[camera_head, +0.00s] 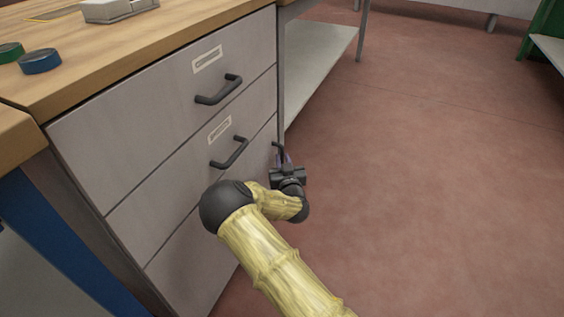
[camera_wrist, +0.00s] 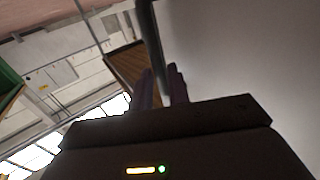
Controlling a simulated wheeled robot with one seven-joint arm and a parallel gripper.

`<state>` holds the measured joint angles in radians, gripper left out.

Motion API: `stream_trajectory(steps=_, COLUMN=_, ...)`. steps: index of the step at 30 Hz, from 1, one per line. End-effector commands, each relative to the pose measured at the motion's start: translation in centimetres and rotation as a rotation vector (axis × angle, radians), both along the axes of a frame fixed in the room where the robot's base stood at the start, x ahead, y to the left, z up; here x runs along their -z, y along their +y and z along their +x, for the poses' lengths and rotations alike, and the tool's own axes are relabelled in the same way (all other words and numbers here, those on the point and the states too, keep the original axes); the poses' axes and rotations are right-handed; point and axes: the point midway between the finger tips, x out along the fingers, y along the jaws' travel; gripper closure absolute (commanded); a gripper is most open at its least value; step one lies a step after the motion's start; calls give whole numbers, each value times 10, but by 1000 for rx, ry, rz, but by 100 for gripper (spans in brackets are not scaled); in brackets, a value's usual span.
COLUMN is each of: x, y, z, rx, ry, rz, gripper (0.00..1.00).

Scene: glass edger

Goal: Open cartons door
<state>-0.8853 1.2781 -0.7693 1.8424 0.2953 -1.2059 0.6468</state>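A grey drawer cabinet (camera_head: 120,150) stands at the left with black bar handles. The top handle (camera_head: 218,90) and middle handle (camera_head: 230,153) are on drawers with small labels I cannot read. In the wrist view, a dark bar (camera_wrist: 151,45) runs down between the two purple fingers of my gripper (camera_wrist: 162,88). The fingers are apart, with a thin gap beside the bar; firm contact does not show. The fronts look closed. I cannot tell which one is the cartons door.
The wooden worktop (camera_head: 110,62) holds a blue roll (camera_head: 40,61), a green roll (camera_head: 9,52) and a grey box (camera_head: 118,10). A grey low shelf (camera_head: 318,62) stands beyond the cabinet. The reddish floor (camera_head: 430,190) at the right is clear.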

Motion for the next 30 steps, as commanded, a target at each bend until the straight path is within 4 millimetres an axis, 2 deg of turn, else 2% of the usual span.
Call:
stream_trajectory(steps=3, x=3, y=4, z=16, rx=-2, ry=-2, rz=0, gripper=82)
stream_trajectory(steps=7, x=1, y=5, z=24, rx=0, ry=-1, rz=0, gripper=82)
stream_trajectory(steps=15, x=0, y=6, z=24, rx=0, ry=1, rz=0, gripper=82)
stream_trajectory(steps=18, x=0, y=6, z=24, rx=0, ry=1, rz=0, gripper=100)
stream_trajectory(steps=26, x=0, y=5, z=24, rx=2, ry=1, rz=0, gripper=100)
stream_trajectory(steps=30, x=-1, y=-2, z=23, rx=15, ry=1, rz=0, gripper=100)
